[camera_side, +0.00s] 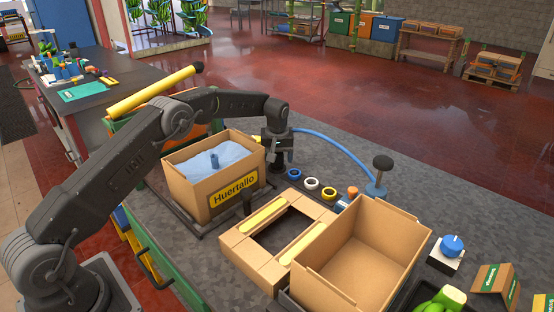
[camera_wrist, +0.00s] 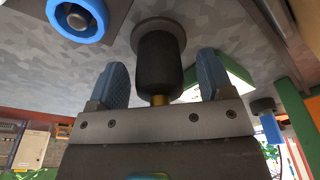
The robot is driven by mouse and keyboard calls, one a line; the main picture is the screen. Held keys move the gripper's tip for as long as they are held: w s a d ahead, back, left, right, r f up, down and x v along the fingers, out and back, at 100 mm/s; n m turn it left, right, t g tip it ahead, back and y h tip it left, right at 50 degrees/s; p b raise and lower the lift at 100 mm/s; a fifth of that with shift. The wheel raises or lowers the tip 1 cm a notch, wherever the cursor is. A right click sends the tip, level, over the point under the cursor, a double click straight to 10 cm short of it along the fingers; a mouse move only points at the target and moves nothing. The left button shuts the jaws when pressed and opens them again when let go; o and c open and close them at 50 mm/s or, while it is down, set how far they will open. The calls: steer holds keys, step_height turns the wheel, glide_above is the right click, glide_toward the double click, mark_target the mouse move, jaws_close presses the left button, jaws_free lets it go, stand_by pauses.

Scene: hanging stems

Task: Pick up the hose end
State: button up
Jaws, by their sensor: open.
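The blue hose (camera_side: 335,143) arcs in the side view from beside my gripper (camera_side: 278,146) down to a blue fitting (camera_side: 376,189) on the grey table. In the wrist view, a black cylinder (camera_wrist: 160,62) with a brass-coloured tip, which looks like the hose end, stands between the two blue fingers of my gripper (camera_wrist: 161,78). A round grey base shows behind it. The fingers are apart, one on each side, with visible gaps. In the side view my gripper hides most of this piece.
An open box labelled Huertallo (camera_side: 232,190) stands left of my gripper. Blue, white and yellow rings (camera_side: 311,184) lie to its right. A black-topped post (camera_side: 383,162) stands farther right. A cardboard frame (camera_side: 238,244) and an empty open box (camera_side: 322,285) fill the front.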

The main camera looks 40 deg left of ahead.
steer(key=shift+c, duration=0.2)
steer(key=c, duration=1.1)
steer(key=shift+r, duration=0.1)
